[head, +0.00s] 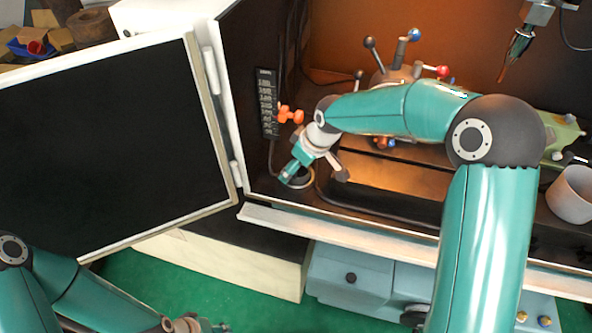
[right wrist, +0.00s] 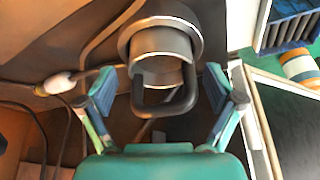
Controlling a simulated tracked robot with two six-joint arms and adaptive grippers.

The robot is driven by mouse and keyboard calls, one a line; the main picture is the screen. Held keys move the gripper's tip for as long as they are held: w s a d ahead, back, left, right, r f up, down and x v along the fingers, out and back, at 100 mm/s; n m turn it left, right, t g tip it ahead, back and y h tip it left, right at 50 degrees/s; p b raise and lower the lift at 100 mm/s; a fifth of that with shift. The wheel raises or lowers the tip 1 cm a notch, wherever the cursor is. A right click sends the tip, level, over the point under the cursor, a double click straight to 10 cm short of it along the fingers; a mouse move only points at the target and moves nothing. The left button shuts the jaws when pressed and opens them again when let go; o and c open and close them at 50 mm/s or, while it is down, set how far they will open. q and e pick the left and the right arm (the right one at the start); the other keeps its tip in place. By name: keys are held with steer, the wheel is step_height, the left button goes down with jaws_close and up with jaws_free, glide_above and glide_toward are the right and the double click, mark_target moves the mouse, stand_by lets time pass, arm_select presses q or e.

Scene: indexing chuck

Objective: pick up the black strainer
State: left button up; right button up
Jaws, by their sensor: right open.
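The black strainer (right wrist: 162,55) shows in the right wrist view as a dark round rim around a grey cup, with a squared black loop handle facing my gripper. In the head view the strainer (head: 298,182) sits low inside the cabinet, near its front left corner, partly covered by my gripper. My right gripper (right wrist: 160,92) is open, with one finger on each side of the handle and visible gaps. In the head view the right gripper (head: 306,166) reaches down at the strainer. My left gripper (head: 195,326) is cut off at the bottom edge; its jaws are unclear.
The open cabinet door (head: 110,150) stands at the left. A front ledge (head: 400,244) runs below the strainer. A chuck with ball-ended levers (head: 405,75) stands behind my right arm, and a white cup (head: 570,196) at the right. Cables (right wrist: 45,88) lie nearby.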

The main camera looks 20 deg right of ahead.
steer(key=shift+c, duration=0.3)
steer(key=c, duration=1.2)
